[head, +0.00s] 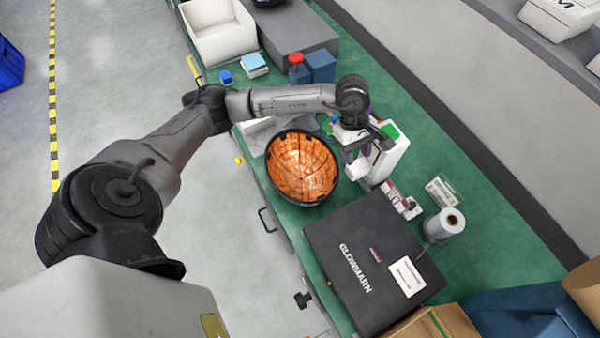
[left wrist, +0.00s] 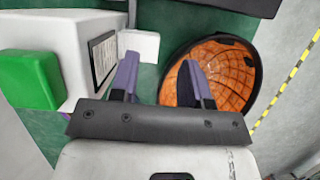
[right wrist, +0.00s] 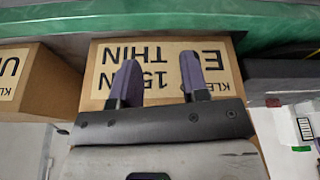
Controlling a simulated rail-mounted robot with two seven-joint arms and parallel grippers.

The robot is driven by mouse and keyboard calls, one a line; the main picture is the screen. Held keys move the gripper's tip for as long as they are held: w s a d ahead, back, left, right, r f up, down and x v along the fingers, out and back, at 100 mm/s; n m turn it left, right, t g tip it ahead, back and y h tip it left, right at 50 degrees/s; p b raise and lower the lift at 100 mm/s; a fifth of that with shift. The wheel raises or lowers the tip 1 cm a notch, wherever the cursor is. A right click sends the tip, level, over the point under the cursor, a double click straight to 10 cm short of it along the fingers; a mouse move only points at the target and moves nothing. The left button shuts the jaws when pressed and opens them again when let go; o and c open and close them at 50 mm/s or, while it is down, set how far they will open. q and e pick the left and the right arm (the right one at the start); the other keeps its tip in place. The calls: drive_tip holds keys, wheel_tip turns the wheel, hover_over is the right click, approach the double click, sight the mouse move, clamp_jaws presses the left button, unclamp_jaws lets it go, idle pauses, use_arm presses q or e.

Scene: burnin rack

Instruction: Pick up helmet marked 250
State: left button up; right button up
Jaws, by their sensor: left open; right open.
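A round dark-rimmed helmet (head: 303,168) lies on the green bench top with its orange inside facing up. No marking 250 can be read on it. In the left wrist view the helmet (left wrist: 236,75) is at the upper right, beside and partly behind the right-hand finger. My left gripper (head: 358,160) is open at the helmet's right edge, close to a white box-shaped device; whether it touches the rim I cannot tell. My right gripper (right wrist: 157,78) is open and empty in front of a cardboard box and is not seen in the head view.
A white device with a green part (left wrist: 28,80) stands close beside my left gripper. Labelled cardboard boxes (right wrist: 45,85) sit below a green edge.

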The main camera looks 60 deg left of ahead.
sight(328, 148)
use_arm(q)
drive_tip(key=a+r+g+y, duration=0.1)
drive_tip(key=a+y, duration=0.3)
drive_tip(key=a, duration=0.6)
drive_tip(key=shift+y, duration=0.3)
drive_tip(key=f, duration=0.4)
drive_tip(key=s+f, duration=0.1)
drive_tip(key=f, duration=0.2)
drive_tip(key=shift+f+b, duration=0.1)
drive_tip(key=shift+b, duration=0.3)
drive_tip(key=shift+s+d+f, duration=0.1)
drive_tip(key=shift+s+f, duration=0.05)
drive_tip(key=shift+f, duration=1.4)
drive_tip(key=shift+s+d+f, duration=0.1)
drive_tip(key=shift+s+f, duration=0.05)
drive_tip(key=shift+f, duration=1.35)
clamp_jaws()
